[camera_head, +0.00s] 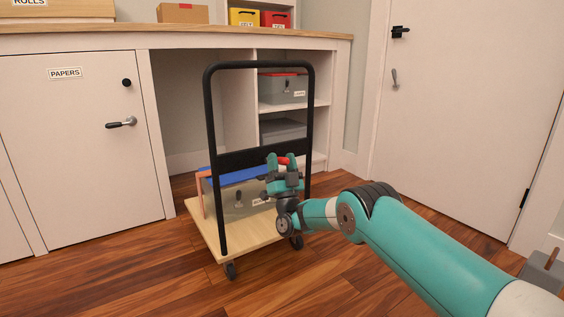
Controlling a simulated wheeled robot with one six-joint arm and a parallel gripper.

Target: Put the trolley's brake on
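The trolley stands on the wood floor, with a pale wooden deck (234,240), a tall black handle frame (211,130) and small dark wheels (230,270). My gripper (282,163) is at the right part of the handle's lower black crossbar. A small red piece (284,160) shows between its teal fingertips, at crossbar height. It may be the brake lever, but it is mostly hidden. I cannot tell whether the fingers touch it or are closed on it. No brake is clearly visible at the wheels.
A grey bin with a blue lid (240,177) rides on the deck. A counter with a closed papers cabinet (75,150) and open shelves holding bins (283,88) stands behind. A closed white door (460,110) is at right. Floor in front is clear.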

